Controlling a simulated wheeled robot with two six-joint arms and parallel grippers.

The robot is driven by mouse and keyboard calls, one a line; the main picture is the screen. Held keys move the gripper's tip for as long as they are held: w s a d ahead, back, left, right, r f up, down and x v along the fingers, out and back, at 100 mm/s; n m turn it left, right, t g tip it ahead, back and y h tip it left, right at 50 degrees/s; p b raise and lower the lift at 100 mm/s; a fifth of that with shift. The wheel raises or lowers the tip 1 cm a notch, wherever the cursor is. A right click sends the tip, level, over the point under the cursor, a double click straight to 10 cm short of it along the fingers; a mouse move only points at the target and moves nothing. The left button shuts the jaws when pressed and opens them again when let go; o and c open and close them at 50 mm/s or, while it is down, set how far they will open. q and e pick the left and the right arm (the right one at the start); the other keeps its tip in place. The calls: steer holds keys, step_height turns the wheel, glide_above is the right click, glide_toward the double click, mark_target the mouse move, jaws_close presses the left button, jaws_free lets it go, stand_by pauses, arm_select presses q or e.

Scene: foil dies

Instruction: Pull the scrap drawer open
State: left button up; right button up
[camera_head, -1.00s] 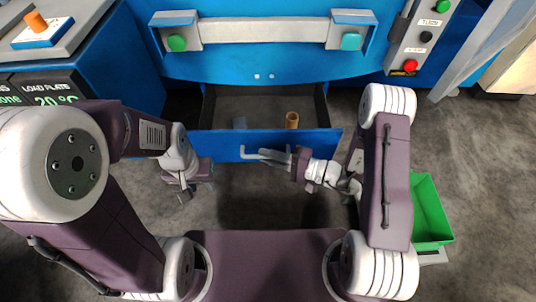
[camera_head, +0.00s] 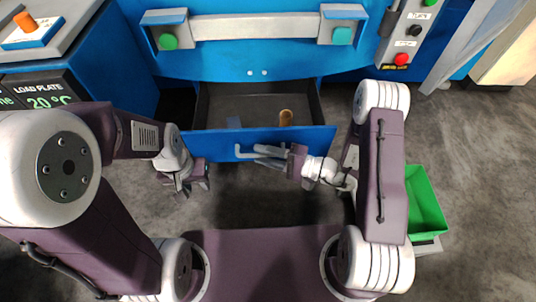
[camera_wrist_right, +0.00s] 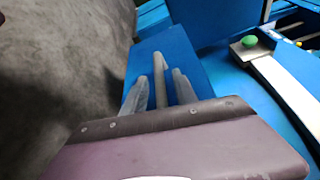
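The scrap drawer's blue front (camera_head: 300,142) stands out from the machine, and its dark interior (camera_head: 255,105) shows from above. A grey bar handle (camera_head: 242,153) is on the front. My right gripper (camera_head: 262,157) is at the handle. In the right wrist view the handle bar (camera_wrist_right: 159,75) lies between the two fingers of the gripper (camera_wrist_right: 160,90), with blue showing on both sides, so the fingers look open around it. My left gripper (camera_head: 192,186) hangs left of the drawer, empty, its fingers apart.
A tilted brown cylinder (camera_head: 286,117) and a small grey-blue piece (camera_head: 234,122) are in the drawer. A green bin (camera_head: 424,205) stands at right, beside my right arm. The blue machine (camera_head: 260,60) is behind. The floor in front of the drawer is clear.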

steer(key=p+v, duration=0.2)
steer(key=v, duration=0.6)
steer(key=shift+s+d+p, duration=0.15)
steer(key=shift+d+p, duration=0.2)
steer(key=shift+p, duration=0.05)
